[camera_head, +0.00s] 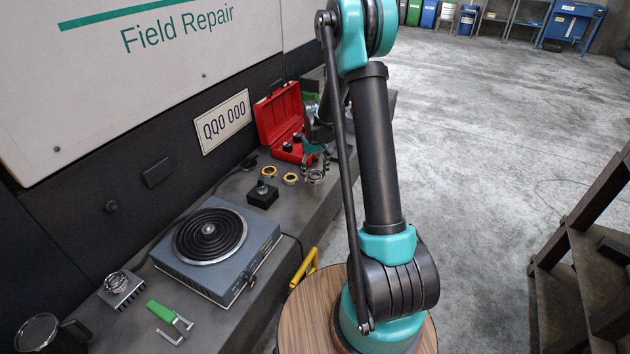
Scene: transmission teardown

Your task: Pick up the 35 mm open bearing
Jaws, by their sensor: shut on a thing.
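A small silver ring-shaped part (316,177), which looks like the open bearing, is at the fingertips of my gripper (315,162) above the right side of the bench. My gripper is teal and dark, and its fingers are shut on this part. The view is small here, and my arm hides some of the gripper. I cannot tell whether the part touches the bench. Two yellow-rimmed rings (269,171) (290,178) lie on the bench just left of the gripper.
An open red case (278,116) with dark parts stands behind the gripper. A black block (262,196) with a knob-like piece on it stands left of the gripper. A hotplate-like device (214,249), a green-handled tool (168,317) and a finned metal part (119,289) occupy the near bench (247,316).

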